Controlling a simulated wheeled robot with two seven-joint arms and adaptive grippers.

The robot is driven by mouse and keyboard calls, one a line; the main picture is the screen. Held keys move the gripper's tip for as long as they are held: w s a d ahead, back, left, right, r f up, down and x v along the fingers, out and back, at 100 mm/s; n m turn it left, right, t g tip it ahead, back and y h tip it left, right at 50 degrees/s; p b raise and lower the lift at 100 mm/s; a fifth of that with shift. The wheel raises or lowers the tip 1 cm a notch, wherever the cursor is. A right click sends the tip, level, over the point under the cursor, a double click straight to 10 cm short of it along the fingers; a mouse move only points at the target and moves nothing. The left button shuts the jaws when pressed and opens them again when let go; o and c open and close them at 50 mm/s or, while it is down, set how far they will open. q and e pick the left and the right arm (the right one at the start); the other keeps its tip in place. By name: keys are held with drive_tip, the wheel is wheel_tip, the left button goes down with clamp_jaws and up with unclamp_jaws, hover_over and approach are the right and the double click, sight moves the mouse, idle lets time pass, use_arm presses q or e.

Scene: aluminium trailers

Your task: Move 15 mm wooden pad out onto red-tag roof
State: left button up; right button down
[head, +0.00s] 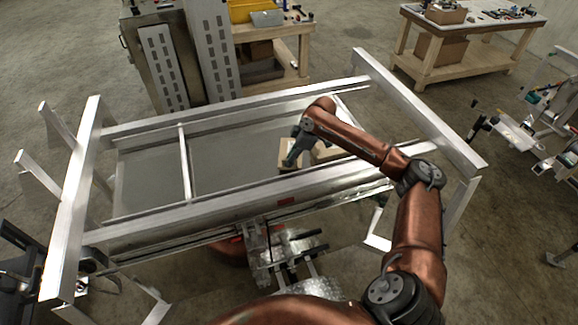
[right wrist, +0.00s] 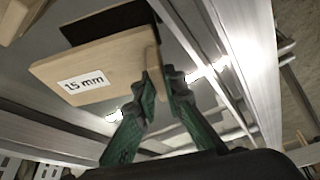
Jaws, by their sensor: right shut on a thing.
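The 15 mm wooden pad (right wrist: 112,55) fills the upper left of the right wrist view. It is a pale wooden piece with a white "15 mm" label and a black layer on one side. My right gripper (right wrist: 162,78) is shut on its edge with green fingers. In the head view my right gripper (head: 291,161) reaches down inside the trailer frame, over pale wood (head: 285,149). A red tag (head: 286,201) is on the front rail of the aluminium trailer (head: 225,199). My left gripper is not in view.
Another wooden piece (head: 326,152) lies right of my right gripper inside the frame. A crossbar (head: 184,160) spans the frame to the left. Rails stand close beside the pad. Workbenches (head: 470,38) stand at the back. The panel left of the gripper is clear.

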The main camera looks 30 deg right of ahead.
wheel_tip(320, 180, down, 5)
drive_tip(key=shift+r+p, duration=0.15)
drive_tip(key=shift+p, duration=0.3)
drive_tip(key=c, duration=2.3)
unclamp_jaws()
drive_tip(key=b+v, duration=0.2)
drive_tip(key=v, duration=1)
drive_tip(key=shift+a, duration=0.1)
